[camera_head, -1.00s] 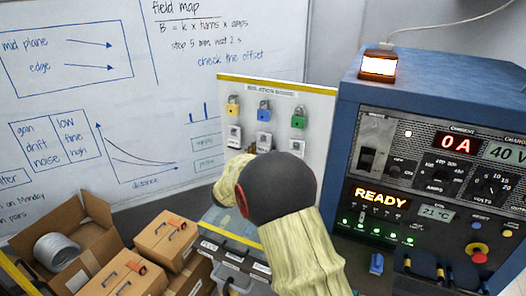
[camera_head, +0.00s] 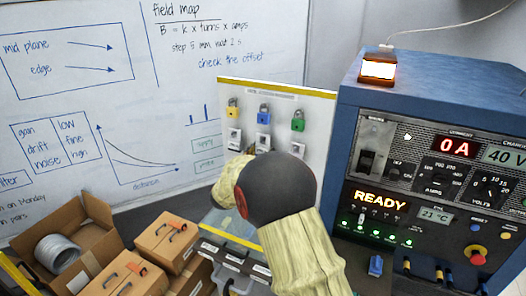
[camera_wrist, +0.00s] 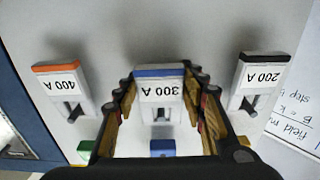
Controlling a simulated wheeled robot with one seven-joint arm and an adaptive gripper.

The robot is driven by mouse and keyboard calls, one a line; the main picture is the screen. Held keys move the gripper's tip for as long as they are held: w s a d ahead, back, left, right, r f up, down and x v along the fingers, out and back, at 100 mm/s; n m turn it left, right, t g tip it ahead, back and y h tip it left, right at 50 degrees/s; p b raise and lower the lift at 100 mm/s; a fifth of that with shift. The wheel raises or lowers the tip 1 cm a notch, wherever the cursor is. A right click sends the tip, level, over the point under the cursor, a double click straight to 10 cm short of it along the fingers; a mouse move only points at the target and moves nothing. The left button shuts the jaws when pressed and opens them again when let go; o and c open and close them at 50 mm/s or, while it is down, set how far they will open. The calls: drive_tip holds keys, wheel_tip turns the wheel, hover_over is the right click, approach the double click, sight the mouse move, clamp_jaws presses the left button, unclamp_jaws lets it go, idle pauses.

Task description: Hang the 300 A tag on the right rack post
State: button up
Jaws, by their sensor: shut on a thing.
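The 300 A tag (camera_wrist: 160,90), white with a blue edge, is between the fingers of my gripper (camera_wrist: 162,105) in the wrist view, which shows it upside down. My gripper is shut on it. The tag is level with its neighbours at the white board, and a small peg-like part shows below its label. In the head view a white tag (camera_head: 264,140) shows under the blue padlock; my dark wrist and pale arm hide the fingers. I cannot make out which part is the right rack post.
The 400 A tag (camera_wrist: 62,85) and 200 A tag (camera_wrist: 258,78) hang close on either side. Yellow (camera_head: 233,109), blue (camera_head: 263,114) and green (camera_head: 298,121) padlocks are above on the board (camera_head: 318,110). The blue power cabinet (camera_head: 350,105) stands at right, cardboard boxes (camera_head: 166,243) at lower left.

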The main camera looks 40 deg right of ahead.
drive_tip(key=p+v, duration=0.1)
drive_tip(key=v, duration=0.6)
drive_tip(key=shift+r+p, duration=0.3)
drive_tip(key=shift+p, duration=0.05)
idle(0.6)
drive_tip(key=shift+d, duration=0.1)
